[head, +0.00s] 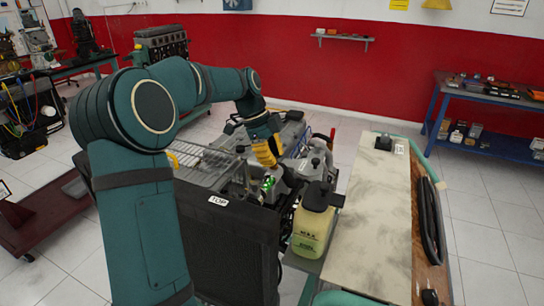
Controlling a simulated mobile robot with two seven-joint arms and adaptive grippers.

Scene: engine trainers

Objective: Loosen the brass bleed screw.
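My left arm reaches in from the left over an engine trainer (240,178). My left gripper (270,172) points down among the engine parts, behind the black radiator panel marked TOP (235,250). Its fingers are small and partly hidden, so I cannot tell whether they are open, shut or touching anything. A small bright green spot (268,184) shows right by the fingertips. I cannot make out the brass bleed screw; it is too small or hidden around the gripper. My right gripper is not in view.
A yellowish coolant bottle (312,222) with a black cap stands right of the radiator, close to the gripper. A pale-topped bench (370,220) lies further right, with a small black block (383,143) and a black hose (428,208). Its pale top is mostly clear.

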